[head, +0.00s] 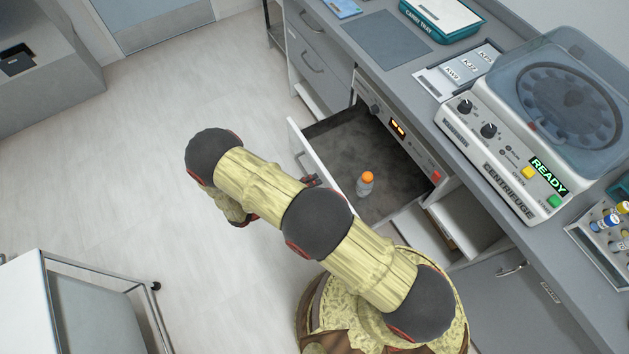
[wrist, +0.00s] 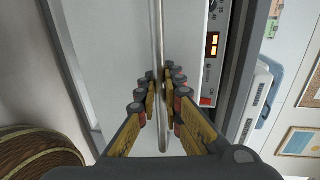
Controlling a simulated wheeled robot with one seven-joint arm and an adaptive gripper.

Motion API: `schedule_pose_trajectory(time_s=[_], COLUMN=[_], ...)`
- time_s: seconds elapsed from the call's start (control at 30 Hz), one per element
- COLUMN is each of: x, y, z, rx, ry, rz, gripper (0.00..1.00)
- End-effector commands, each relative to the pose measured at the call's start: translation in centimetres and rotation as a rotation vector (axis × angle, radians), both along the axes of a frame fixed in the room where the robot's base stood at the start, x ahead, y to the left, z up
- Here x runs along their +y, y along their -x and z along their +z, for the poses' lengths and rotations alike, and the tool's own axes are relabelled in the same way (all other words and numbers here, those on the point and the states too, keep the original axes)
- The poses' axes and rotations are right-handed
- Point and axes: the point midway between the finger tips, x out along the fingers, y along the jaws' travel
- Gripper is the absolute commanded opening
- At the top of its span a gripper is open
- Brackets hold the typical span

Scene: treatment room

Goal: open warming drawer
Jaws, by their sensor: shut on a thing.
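The warming drawer (head: 340,140) is pulled out from under the counter, its dark interior exposed. A small bottle with an orange cap (head: 366,182) stands inside it. My gripper (wrist: 160,80) is shut on the drawer's bar handle (wrist: 158,30), which runs between the fingers in the wrist view. In the head view my arm hides most of the handle and part of the drawer front (head: 299,140). The control panel (head: 400,130) above the drawer has a lit orange display, also in the wrist view (wrist: 213,45), and a red switch.
A centrifuge (head: 540,120) reading READY, a teal tray (head: 441,18), label cards and a vial rack (head: 606,225) stand on the counter. A white cart (head: 70,300) is at the lower left. The floor (head: 170,130) left of the drawer is clear.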

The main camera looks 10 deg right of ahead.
Motion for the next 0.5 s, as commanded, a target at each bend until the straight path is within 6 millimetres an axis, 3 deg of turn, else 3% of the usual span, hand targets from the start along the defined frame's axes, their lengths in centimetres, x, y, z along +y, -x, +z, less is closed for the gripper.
schedule_pose_trajectory(time_s=[0.17,0.2,0.5], x=[0.01,0.02,-0.01], y=[-0.03,-0.04,-0.04], z=[-0.12,-0.12,-0.05], rx=[0.001,0.001,0.000], ry=[-0.003,-0.003,-0.001], rz=[0.001,0.001,0.001], gripper=[0.00,0.10,0.27])
